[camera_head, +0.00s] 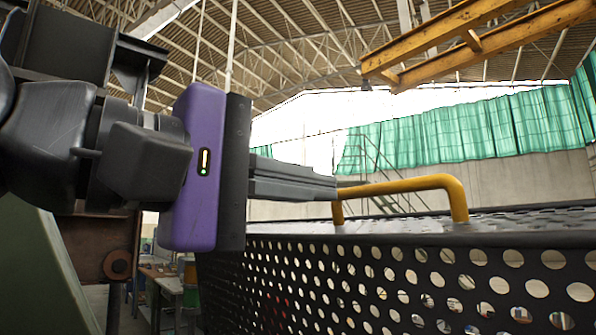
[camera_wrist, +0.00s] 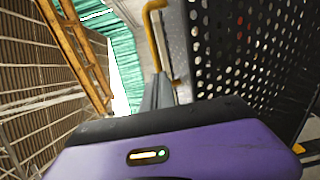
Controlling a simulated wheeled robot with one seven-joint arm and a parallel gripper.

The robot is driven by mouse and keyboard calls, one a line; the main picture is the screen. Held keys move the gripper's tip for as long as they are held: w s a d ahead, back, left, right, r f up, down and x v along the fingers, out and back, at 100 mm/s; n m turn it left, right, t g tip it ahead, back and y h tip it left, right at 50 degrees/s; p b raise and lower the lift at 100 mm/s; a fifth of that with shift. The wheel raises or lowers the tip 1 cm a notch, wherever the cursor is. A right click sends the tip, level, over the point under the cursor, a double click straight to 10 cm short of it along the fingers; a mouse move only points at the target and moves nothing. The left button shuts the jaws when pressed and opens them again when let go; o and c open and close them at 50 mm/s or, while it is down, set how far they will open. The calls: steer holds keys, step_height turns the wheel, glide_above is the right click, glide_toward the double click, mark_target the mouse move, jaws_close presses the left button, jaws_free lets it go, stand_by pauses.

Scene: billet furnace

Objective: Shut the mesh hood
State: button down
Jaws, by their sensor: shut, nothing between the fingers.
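The mesh hood (camera_head: 400,285) is a black perforated metal cover filling the lower right of the head view, with a flat top edge. A yellow bar handle (camera_head: 425,184) stands on its top. My gripper (camera_head: 335,189), with a purple body, reaches in from the left just above the hood. Its fingers are shut, and their tips are at the near end of the handle; I cannot tell if they touch it. In the wrist view the closed fingers (camera_wrist: 158,92) point at the handle (camera_wrist: 152,30), and the mesh (camera_wrist: 245,60) is on the right.
A yellow overhead beam (camera_head: 480,38) crosses the upper right. Green curtains (camera_head: 470,130) hang along the far wall, and a stair frame (camera_head: 375,165) stands behind the handle. A workbench (camera_head: 165,278) is at the lower left. The space above the hood looks free.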

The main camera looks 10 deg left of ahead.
mark_target(356, 193)
steer(key=shift+p+x, duration=0.3)
steer(key=shift+x, duration=1.5)
steer(key=shift+w, duration=0.1)
